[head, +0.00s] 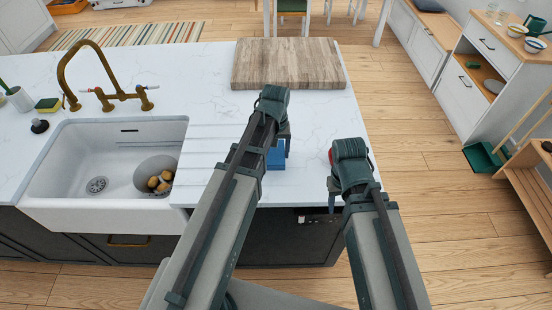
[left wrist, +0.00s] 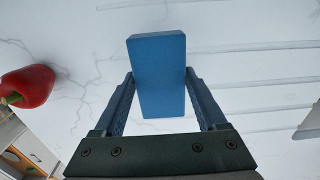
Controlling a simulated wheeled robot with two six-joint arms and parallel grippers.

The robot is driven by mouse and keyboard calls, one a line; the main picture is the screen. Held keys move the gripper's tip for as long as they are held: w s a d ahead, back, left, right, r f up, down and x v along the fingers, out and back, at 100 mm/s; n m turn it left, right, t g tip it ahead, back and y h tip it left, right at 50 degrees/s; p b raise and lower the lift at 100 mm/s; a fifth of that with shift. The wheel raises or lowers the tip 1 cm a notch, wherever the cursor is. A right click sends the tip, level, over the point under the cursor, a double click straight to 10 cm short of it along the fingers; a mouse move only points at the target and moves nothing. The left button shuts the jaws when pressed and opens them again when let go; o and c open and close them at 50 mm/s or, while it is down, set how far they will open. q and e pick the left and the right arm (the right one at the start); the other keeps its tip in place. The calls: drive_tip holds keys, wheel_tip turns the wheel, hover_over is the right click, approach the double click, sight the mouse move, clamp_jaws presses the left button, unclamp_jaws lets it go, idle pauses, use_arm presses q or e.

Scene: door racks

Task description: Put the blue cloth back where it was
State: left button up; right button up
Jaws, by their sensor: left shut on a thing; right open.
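The blue cloth (head: 276,157) looks like a stiff, folded blue block. It is over the white marbled counter (head: 208,110), close to its front edge. My left gripper (head: 279,143) is shut on it. In the left wrist view the cloth (left wrist: 158,75) sits between the two fingers of the left gripper (left wrist: 158,100) and sticks out past their tips. I cannot tell whether it touches the counter. My right gripper (head: 335,192) is open, at the counter's front right corner, and no object shows in it. The arm hides part of the cloth in the head view.
A red pepper (left wrist: 28,87) lies on the counter beside the cloth; only a sliver shows in the head view. A wooden board (head: 288,62) lies at the back. The sink (head: 60,160) holds a round container with yellowish items (head: 158,182). Drain grooves run right of the sink.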

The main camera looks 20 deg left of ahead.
sight(276, 159)
use_arm(q)
drive_tip(key=shift+f+b, duration=1.45)
drive_tip(key=shift+f, duration=0.3)
drive_tip(key=shift+f, duration=0.2)
drive_tip(key=o, duration=1.1)
drive_tip(key=shift+o, duration=0.2)
drive_tip(key=shift+r, duration=0.1)
drive_tip(key=shift+r, duration=0.1)
wheel_tip(276, 159, up, 12)
drive_tip(key=p, duration=1.2)
drive_tip(key=shift+r, duration=0.1)
drive_tip(key=s+d+m+y, duration=0.1)
drive_tip(key=s+d+m, duration=0.6)
drive_tip(key=s+d, duration=0.3)
drive_tip(key=s, duration=0.4)
drive_tip(key=shift+d, duration=0.25)
